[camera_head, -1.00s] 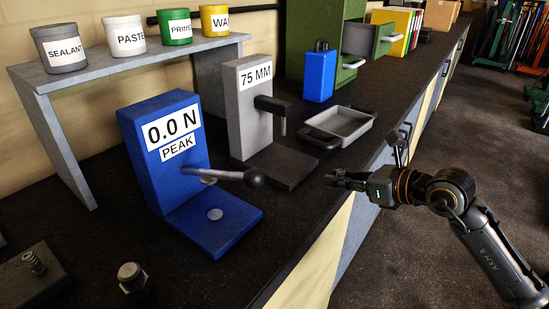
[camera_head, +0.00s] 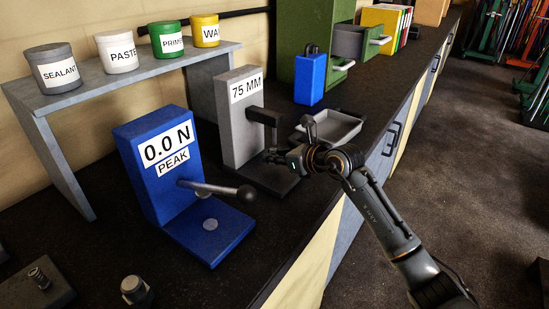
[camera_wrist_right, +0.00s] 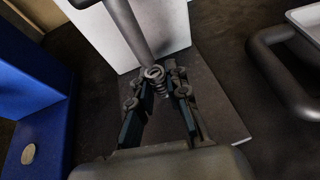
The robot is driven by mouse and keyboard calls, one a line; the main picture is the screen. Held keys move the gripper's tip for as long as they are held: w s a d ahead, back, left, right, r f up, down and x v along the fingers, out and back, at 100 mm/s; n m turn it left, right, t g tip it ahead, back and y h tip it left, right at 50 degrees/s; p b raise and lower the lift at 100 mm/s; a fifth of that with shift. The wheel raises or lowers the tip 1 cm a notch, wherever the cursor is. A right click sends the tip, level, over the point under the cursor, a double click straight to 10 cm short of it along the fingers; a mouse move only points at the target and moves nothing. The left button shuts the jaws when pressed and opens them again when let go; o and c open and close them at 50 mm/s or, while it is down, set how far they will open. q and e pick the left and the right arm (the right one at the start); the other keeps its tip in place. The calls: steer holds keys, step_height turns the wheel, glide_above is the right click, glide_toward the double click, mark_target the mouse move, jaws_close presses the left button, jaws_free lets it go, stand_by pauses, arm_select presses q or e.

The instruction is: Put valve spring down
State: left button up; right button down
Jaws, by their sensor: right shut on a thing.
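The valve spring (camera_wrist_right: 155,78) is a small grey coil, seen in the right wrist view between the fingertips of my right gripper (camera_wrist_right: 158,85). The gripper is shut on it. In the head view my right gripper (camera_head: 272,156) is over the dark base of the grey height gauge (camera_head: 239,120) marked "75 MM", under or close to its arm. The spring cannot be made out in the head view. In the wrist view the gauge's base plate (camera_wrist_right: 215,110) lies below the spring; whether they touch I cannot tell. My left gripper is not in view.
The blue force tester (camera_head: 160,190) with its lever (camera_head: 220,189) stands left of the gauge. A grey tray (camera_head: 330,128) lies beyond my right gripper. Another small spring (camera_head: 39,278) stands on a dark block at lower left. A shelf with labelled pots is behind.

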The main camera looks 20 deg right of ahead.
steer(key=shift+f, duration=0.7)
steer(key=shift+s+d, duration=0.1)
steer(key=shift+s, duration=0.05)
steer(key=shift+f, duration=0.1)
steer(key=c, duration=1.3)
jaws_free()
steer(key=shift+f, duration=0.1)
